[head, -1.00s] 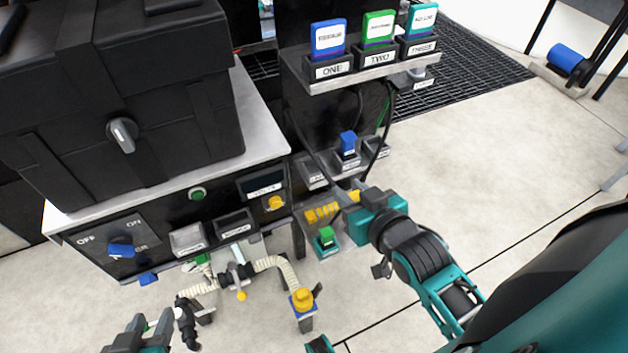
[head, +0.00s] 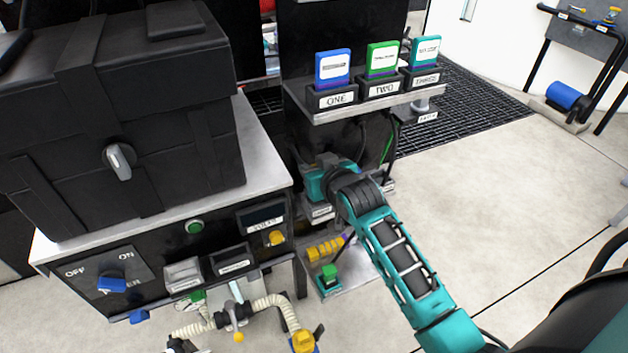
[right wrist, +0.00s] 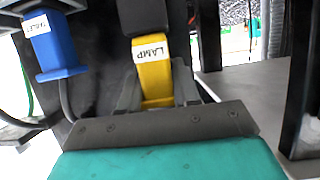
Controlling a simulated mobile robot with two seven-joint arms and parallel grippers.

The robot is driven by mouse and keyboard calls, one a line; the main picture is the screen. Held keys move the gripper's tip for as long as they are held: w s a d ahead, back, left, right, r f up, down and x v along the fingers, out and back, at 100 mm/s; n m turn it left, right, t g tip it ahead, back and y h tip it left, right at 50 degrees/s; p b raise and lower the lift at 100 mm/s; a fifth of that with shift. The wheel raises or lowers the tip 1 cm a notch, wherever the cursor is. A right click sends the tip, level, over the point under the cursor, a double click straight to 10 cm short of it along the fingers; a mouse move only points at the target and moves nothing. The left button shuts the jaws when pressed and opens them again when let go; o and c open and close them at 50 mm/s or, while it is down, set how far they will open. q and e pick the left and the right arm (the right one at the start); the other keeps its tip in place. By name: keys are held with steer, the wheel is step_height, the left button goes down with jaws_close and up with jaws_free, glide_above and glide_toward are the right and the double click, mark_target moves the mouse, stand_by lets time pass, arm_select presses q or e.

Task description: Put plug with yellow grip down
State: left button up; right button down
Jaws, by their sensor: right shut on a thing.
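The fingers of my right gripper (right wrist: 158,92) are closed on both sides of the yellow grip. A black part (right wrist: 140,14) adjoins its far end; I cannot tell whether it is plug or socket. In the head view my right gripper (head: 316,182) is at the left end of the low dock row, just above a labelled dock (head: 320,211), and hides the plug. My left gripper is out of the head view.
A blue plug (right wrist: 55,45) stands left of the held plug in the right wrist view. The shelf with blue, green and teal cartridges (head: 382,60) overhangs behind. A green plug (head: 329,272) and yellow piece (head: 326,249) are below.

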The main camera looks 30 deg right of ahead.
step_height(320, 180, down, 3)
steer(key=shift+f+b, duration=0.1)
steer(key=shift+b, duration=0.7)
steer(key=shift+f, duration=0.15)
steer(key=shift+f, duration=0.15)
steer(key=c, duration=0.8)
jaws_free()
